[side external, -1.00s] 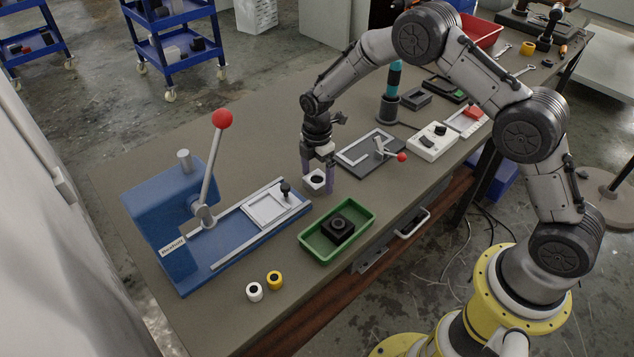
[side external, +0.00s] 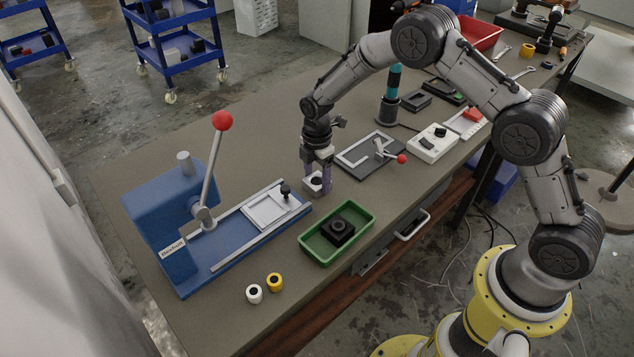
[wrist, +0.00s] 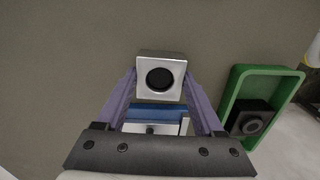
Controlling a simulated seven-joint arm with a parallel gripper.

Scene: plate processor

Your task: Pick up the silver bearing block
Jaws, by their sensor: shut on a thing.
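The silver bearing block (side external: 312,187) is a small square block with a round dark bore. My gripper (side external: 317,186) points down and is shut on it, with one purple finger on each side. In the wrist view the block (wrist: 160,64) sits between the fingertips of my gripper (wrist: 160,82), its bored face towards the camera. I cannot tell clearly whether its underside is clear of the table.
A green tray (side external: 364,236) holding a black block (side external: 338,231) is close by. A blue lever press (side external: 160,219) with a red knob stands left. Grey fixture (side external: 352,156) lies behind. White and yellow rollers (side external: 264,287) stand in front.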

